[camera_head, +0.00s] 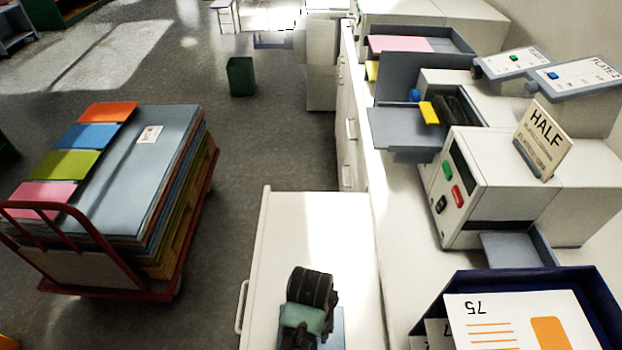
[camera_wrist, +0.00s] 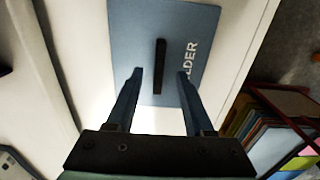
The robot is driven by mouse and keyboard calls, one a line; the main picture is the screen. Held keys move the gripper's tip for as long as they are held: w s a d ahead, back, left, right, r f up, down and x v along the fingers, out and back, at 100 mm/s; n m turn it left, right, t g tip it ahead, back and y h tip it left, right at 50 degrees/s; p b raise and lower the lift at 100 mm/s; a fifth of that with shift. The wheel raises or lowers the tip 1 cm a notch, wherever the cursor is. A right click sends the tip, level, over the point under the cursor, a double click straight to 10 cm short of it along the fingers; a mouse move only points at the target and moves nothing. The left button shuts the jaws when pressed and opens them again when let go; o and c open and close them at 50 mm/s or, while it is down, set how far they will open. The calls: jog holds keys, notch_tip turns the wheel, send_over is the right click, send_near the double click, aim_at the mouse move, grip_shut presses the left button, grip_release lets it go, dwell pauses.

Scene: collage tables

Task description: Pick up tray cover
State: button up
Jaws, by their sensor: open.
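A flat blue panel with a black bar handle, which looks like the tray cover (camera_wrist: 135,30), lies on a white surface in the wrist view. White letters ending in "LDER" run along its right side. My gripper (camera_wrist: 160,76) is open above the panel, with one finger on each side of the handle (camera_wrist: 160,58). I see no finger touching the handle, and the height gap is unclear. In the head view, the blue panel (camera_head: 331,328) shows partly beside my arm's dark end, which hides the rest of it and the fingers.
The panel lies on a white cabinet top (camera_head: 278,240). To the right stand a dark blue tray of printed sheets (camera_head: 450,290) and a white machine with a "HALF" card (camera_head: 545,140). A red cart (camera_head: 150,293) with coloured boards stands on the left. The floor between is clear.

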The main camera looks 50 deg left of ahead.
jog(key=shift+f, duration=1.6)
jog(key=shift+w, duration=0.1)
grip_shut()
